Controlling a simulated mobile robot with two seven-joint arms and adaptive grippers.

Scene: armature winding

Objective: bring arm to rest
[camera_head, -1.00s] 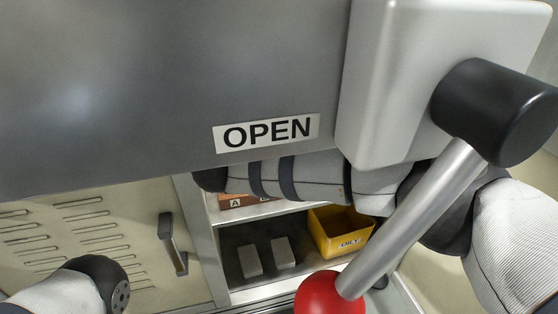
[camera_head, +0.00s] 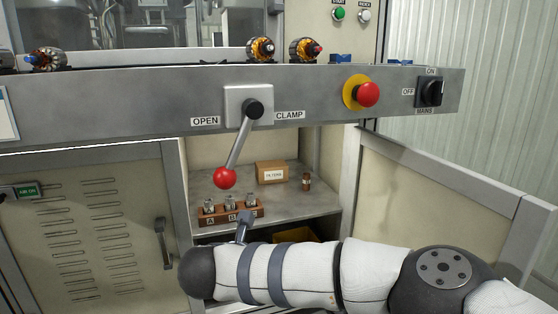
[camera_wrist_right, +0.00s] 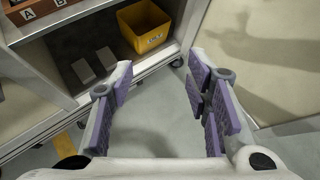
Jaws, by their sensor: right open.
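My right arm (camera_head: 290,275) crosses the lower part of the head view from the right, in front of the open cabinet. Its gripper is not clearly seen there. In the right wrist view my right gripper (camera_wrist_right: 163,92) is open, its purple-padded fingers wide apart with nothing between them. It points down toward the floor in front of the cabinet's lower shelf, apart from the yellow bin (camera_wrist_right: 146,30). My left gripper and arm are out of view.
The clamp lever's red ball (camera_head: 225,177) hangs down and left, toward the OPEN label. An open cabinet door (camera_head: 440,205) stands at the right. A wooden rack (camera_head: 232,213) and a cardboard box (camera_head: 271,173) sit on the upper shelf. Grey blocks (camera_wrist_right: 84,71) lie on the lower shelf.

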